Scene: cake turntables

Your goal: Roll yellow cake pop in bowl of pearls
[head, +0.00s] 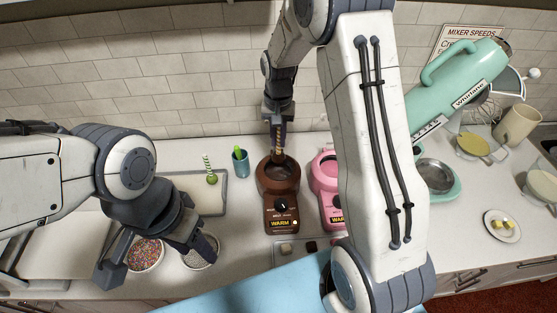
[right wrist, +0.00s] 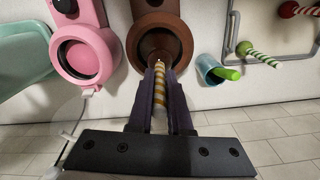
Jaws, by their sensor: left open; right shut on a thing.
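My right gripper (head: 279,132) is shut on the yellow-and-white striped stick (right wrist: 160,92) of the yellow cake pop. It points down into the brown warmer (head: 278,178), which also shows in the right wrist view (right wrist: 185,50). The cake pop's head is hidden down in the warmer's pot. My left gripper (head: 150,252) is open and empty at the lower left, its fingers spread over two white bowls. One bowl holds colourful sprinkles (head: 145,256). The other bowl holds whitish pearls (head: 201,254) and is partly covered by a left finger.
A pink warmer (head: 327,185) stands beside the brown one. A teal cup (head: 240,164) and a tray (head: 222,205) with a green cake pop (head: 212,179) are to the left. A mint mixer (head: 460,90) and a plate of butter (head: 502,225) are at the right.

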